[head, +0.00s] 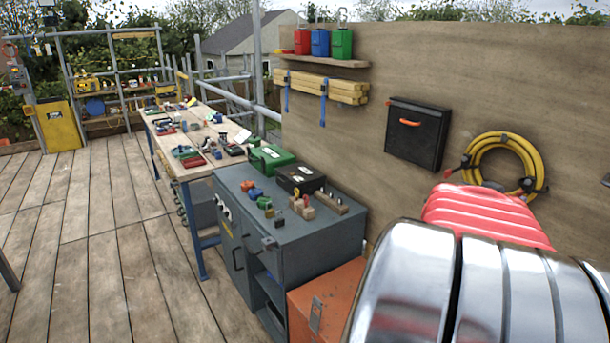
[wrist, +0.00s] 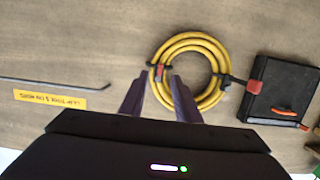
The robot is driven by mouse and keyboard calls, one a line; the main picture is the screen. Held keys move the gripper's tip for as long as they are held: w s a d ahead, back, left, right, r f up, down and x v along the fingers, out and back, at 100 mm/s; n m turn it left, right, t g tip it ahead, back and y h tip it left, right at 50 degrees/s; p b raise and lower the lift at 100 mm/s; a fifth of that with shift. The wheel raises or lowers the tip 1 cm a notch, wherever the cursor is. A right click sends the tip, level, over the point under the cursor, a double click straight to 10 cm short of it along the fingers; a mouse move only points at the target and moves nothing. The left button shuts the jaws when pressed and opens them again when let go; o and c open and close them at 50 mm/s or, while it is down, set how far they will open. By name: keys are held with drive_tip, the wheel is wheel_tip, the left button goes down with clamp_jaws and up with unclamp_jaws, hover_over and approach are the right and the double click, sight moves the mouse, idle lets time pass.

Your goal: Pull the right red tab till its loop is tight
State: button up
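A coiled yellow hose (head: 487,145) hangs on the plywood wall, with a dark strap loop and red tab on each side. In the head view the right red tab (head: 526,183) is at the coil's lower right. The wrist view is turned over, so this tab (wrist: 158,72) appears on the left of the coil (wrist: 208,93). The other red tab (wrist: 253,87) is on the right there, beside the black box. My gripper (wrist: 158,79) is open, its fingertips either side of the right tab in the picture. I cannot tell whether they touch it.
A black wall box (head: 414,135) with an orange handle hangs beside the coil. The wrist view shows a dark rod (wrist: 60,84) and a yellow label (wrist: 50,99) on the wall. A grey cabinet (head: 300,240) and orange box (head: 325,290) stand below.

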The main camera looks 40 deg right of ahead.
sight(517, 196)
drive_tip(key=shift+x, duration=2.8)
drive_tip(key=shift+c, duration=0.3)
clamp_jaws()
